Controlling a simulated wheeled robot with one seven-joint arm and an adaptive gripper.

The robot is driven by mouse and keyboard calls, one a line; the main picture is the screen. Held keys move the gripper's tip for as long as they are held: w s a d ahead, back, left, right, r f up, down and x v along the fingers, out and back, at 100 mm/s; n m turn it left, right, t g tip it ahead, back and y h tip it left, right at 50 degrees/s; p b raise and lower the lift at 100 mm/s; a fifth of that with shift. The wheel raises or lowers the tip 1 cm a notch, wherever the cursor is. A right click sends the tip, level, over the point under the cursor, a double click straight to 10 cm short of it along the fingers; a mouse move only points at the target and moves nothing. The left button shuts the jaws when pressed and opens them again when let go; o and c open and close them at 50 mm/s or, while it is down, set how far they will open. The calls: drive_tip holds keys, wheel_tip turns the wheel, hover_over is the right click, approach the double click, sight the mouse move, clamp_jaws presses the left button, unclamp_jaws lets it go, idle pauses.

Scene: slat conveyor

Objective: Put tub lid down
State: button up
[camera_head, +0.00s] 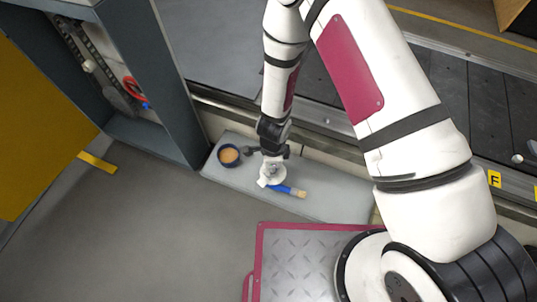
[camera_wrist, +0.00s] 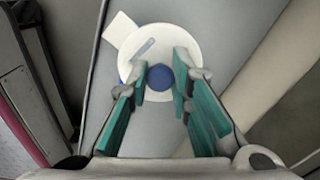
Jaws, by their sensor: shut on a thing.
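The tub lid is a round white disc (camera_wrist: 172,42) with a blue knob (camera_wrist: 160,77) and a grey mark on its top. My gripper (camera_wrist: 160,74) has its teal fingers shut on the blue knob. In the head view my gripper (camera_head: 272,161) points down over the grey bench, with the white lid (camera_head: 275,178) beneath it. I cannot tell whether the lid touches the bench. A dark blue round tub (camera_head: 219,162) with tan contents stands open on the bench, left of my gripper.
A white square piece (camera_wrist: 117,30) shows beside the lid. A grey upright frame (camera_head: 165,90) rises left of the bench. The bench's right part is clear.

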drive_tip(key=w, duration=0.2)
drive_tip(key=w+a, duration=0.1)
drive_tip(key=w, duration=0.1)
drive_tip(key=w+a, duration=0.1)
drive_tip(key=w, duration=0.1)
drive_tip(key=shift+w+f+b, duration=0.35)
drive_tip(key=shift+f+b, duration=0.05)
drive_tip(key=shift+w+f+b, duration=0.15)
drive_tip(key=shift+f+b, duration=0.45)
drive_tip(key=shift+f, duration=0.3)
drive_tip(key=shift+w+f+b, duration=0.1)
drive_tip(key=shift+f+b, duration=0.5)
drive_tip(key=shift+f, duration=0.3)
drive_tip(key=o, duration=0.7)
wheel_tip(320, 180, up, 12)
drive_tip(key=p, duration=0.5)
drive_tip(key=shift+r, duration=0.1)
